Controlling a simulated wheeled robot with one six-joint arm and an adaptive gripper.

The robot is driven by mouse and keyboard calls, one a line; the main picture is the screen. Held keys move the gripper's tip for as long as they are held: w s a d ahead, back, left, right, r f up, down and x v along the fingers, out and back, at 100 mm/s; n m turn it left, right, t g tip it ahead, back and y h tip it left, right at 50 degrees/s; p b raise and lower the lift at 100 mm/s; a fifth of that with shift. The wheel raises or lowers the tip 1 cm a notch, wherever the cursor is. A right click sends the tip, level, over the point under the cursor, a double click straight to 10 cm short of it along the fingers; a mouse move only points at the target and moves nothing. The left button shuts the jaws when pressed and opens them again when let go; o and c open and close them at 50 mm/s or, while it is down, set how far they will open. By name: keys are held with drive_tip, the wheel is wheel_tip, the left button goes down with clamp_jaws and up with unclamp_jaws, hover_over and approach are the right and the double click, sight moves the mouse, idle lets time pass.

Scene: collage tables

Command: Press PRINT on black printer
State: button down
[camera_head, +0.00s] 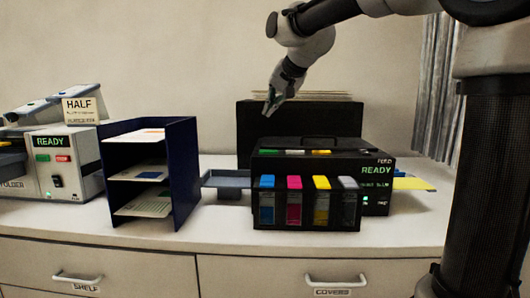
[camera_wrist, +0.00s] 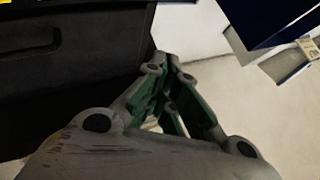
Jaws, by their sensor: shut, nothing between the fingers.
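The black printer (camera_head: 337,152) stands on the counter, right of centre in the head view. Its front holds blue, magenta, yellow and dark ink cartridges. A green READY text (camera_head: 372,169) shows on its right side, with small lit marks below it. I cannot make out a button labelled PRINT. My gripper (camera_head: 270,106) is shut and empty, above the printer's left part and in front of its upright back panel. In the wrist view my gripper (camera_wrist: 165,75) points past a dark printer surface (camera_wrist: 70,70) at the left.
A blue shelf unit (camera_head: 185,165) with papers stands left of the printer. A grey tray (camera_head: 226,180) lies between them. A white folder machine (camera_head: 62,160) with READY is at far left. Drawers labelled SHELF and COVERS (camera_head: 335,281) are below. A yellow sheet (camera_head: 413,184) sticks out right.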

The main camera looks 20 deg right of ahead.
sight(271, 150)
drive_tip(key=shift+f, duration=0.1)
drive_tip(key=shift+f, duration=4.35)
drive_tip(key=shift+f, duration=0.1)
drive_tip(key=shift+f, duration=0.3)
